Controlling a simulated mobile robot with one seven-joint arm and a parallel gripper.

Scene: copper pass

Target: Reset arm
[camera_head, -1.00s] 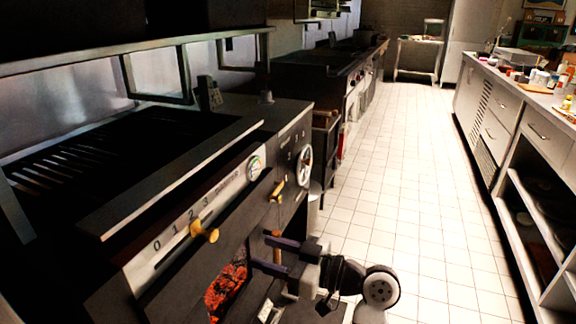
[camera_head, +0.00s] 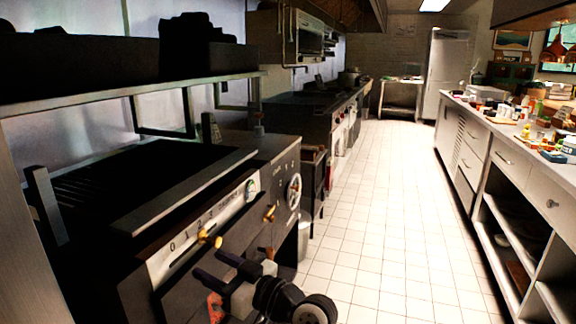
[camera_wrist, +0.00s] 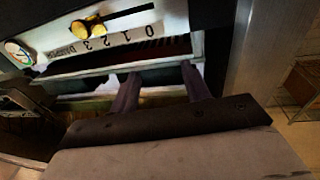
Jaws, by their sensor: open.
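My gripper (camera_head: 216,268) is open and shows at the bottom of the head view, in front of the grill front at the left. Its two dark fingers point left toward the control panel (camera_head: 180,240) with the numbers 0 to 3. In the wrist view, the two fingers (camera_wrist: 160,90) are spread apart with nothing seen between them. The brass knob (camera_head: 209,239) on the panel is close to the fingertips in the head view; in the wrist view the brass knob (camera_wrist: 88,26) is at the upper left, apart from the fingers.
The grill (camera_head: 110,180) fills the left, with a round dial and a wheel on its front. A dark stove line (camera_head: 310,110) runs behind it. A counter (camera_head: 495,130) with many small items stands at the right. The tiled aisle (camera_head: 375,200) between them is clear.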

